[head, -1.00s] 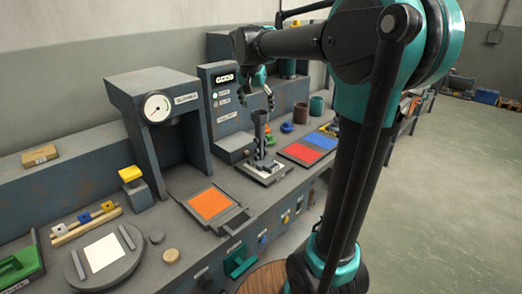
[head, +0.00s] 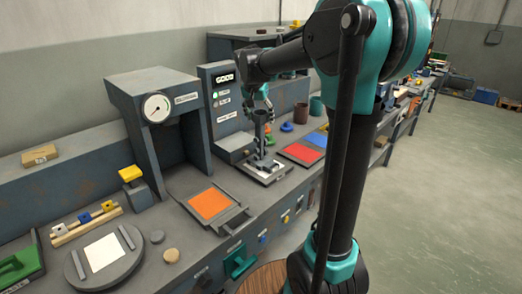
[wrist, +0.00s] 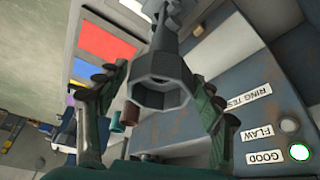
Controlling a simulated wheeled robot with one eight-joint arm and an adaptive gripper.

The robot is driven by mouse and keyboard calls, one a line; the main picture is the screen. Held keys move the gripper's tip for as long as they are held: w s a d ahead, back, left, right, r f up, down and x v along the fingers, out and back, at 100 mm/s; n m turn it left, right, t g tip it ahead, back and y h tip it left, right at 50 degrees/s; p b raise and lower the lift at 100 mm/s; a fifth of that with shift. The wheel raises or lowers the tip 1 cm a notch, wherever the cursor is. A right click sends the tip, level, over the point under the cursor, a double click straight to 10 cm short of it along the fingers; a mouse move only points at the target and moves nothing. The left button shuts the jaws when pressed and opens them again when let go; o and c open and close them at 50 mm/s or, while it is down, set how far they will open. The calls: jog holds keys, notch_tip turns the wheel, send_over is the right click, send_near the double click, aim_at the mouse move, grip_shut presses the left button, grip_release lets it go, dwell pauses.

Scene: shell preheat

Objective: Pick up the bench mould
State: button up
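The dark grey piece that I take for the bench mould (head: 260,132) stands upright on a pale plate on the bench, with a wide cup on a narrow stem. In the wrist view its hexagonal, hollow cup (wrist: 160,90) faces me between my fingers. My gripper (head: 259,103) is just above and around the cup's top in the head view. In the wrist view my gripper (wrist: 155,82) is open, with a finger on each side of the cup and gaps visible. I cannot tell whether any finger touches it.
A grey panel with labels and a lit green lamp (wrist: 300,152) stands close beside the mould. Red (head: 300,153) and blue pads lie to its right, with brown (head: 300,112) and teal cups behind. An orange pad (head: 209,203) lies in front left, below a gauge press (head: 157,107).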

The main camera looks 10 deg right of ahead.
grip_shut()
jog(key=shift+r, duration=0.1)
dwell(0.3)
